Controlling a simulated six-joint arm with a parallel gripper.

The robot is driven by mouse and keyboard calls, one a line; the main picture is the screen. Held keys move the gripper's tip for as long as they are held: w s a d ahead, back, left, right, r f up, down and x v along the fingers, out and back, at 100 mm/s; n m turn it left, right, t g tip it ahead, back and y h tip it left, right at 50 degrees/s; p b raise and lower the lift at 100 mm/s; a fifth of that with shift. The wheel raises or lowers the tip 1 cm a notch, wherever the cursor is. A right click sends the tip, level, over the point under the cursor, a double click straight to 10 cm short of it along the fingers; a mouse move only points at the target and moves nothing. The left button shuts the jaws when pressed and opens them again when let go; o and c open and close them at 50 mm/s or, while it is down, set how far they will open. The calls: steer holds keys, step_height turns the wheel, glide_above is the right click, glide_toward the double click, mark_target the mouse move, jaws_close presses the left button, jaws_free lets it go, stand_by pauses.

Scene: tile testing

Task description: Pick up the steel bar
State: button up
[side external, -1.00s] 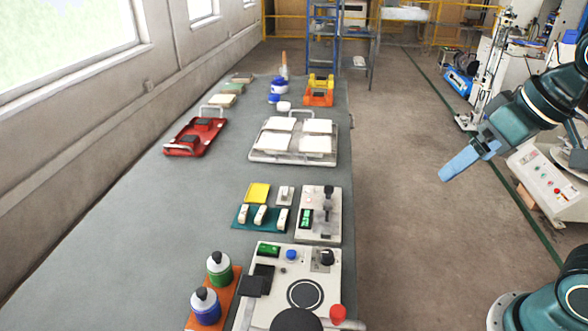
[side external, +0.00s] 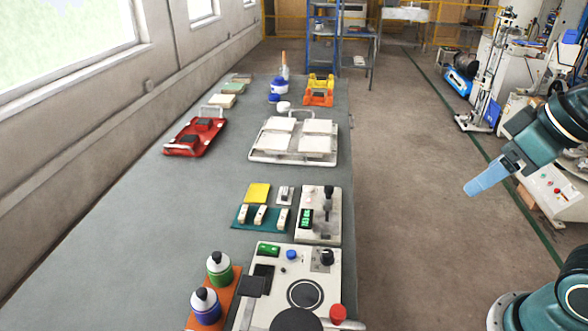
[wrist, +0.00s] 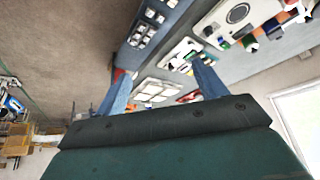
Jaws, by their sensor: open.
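My gripper (side external: 487,178) is in the air at the right of the side view, over the floor and well apart from the bench. In the wrist view its two blue fingers are spread, with nothing between them (wrist: 160,70). I cannot clearly pick out a steel bar in either view. A small light plate with a metallic piece (side external: 285,194) lies on the bench beside a yellow square (side external: 257,193), but I cannot tell whether it is the bar.
The grey bench (side external: 150,225) holds a white tray of tiles (side external: 256,156), a red tray (side external: 178,149), a teal rack (side external: 240,222), a tester (side external: 318,230), a control panel (side external: 265,310) and two bottles (side external: 219,272). A wall with windows borders it at left. Bare floor (side external: 410,200) lies at right.

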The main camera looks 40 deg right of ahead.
steer(key=w+a+r+n+g+y, duration=0.15)
steer(key=w+n, duration=0.35)
steer(key=w, duration=1.5)
steer(key=w+f+n+y, duration=0.1)
steer(key=w+f+n, duration=0.1)
steer(key=w+f, duration=0.5)
steer(key=w+a+f+n+y, duration=0.1)
steer(key=w+f+n, duration=0.1)
steer(key=w+f, duration=0.4)
steer(key=w+g, duration=0.1)
steer(key=w, duration=0.4)
steer(key=shift+a+f, duration=0.2)
steer(key=shift+f, duration=0.2)
steer(key=shift+f, duration=0.1)
glide_toward(285, 193)
steer(key=shift+w+f, duration=0.3)
steer(key=shift+f, duration=0.35)
steer(key=shift+w+f, duration=0.25)
steer(key=shift+f, duration=0.45)
steer(key=shift+f, duration=0.15)
